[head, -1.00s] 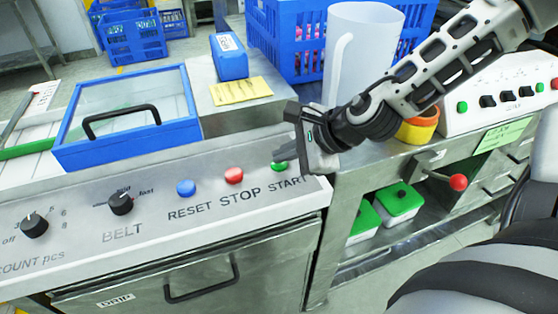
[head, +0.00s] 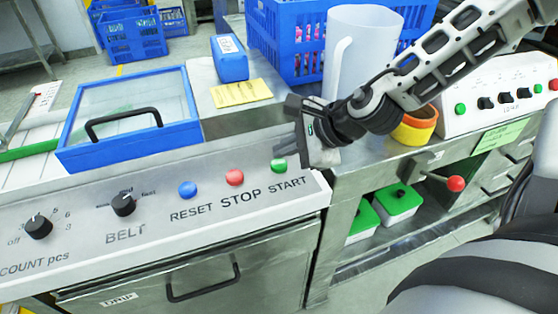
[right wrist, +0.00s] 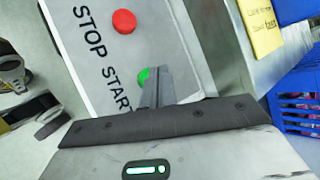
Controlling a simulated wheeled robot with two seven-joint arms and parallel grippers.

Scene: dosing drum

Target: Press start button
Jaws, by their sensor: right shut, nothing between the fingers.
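The green START button (head: 279,166) sits at the right end of the sloping control panel (head: 150,235), above its printed label. It also shows in the right wrist view (right wrist: 143,76), partly hidden by my fingers. My right gripper (head: 280,146) is shut and empty. Its fingertips are just above and behind the green button in the head view, and a gap to the button shows there. The right wrist view shows the closed fingers (right wrist: 157,85) beside the button. My left gripper is not in view.
The red STOP button (head: 234,177) and blue RESET button (head: 187,189) are left of START. A blue-framed lid (head: 130,115) lies behind the panel. A white jug (head: 360,50) and blue crate (head: 285,40) stand behind my right gripper. A red-knobbed lever (head: 456,183) is at the right.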

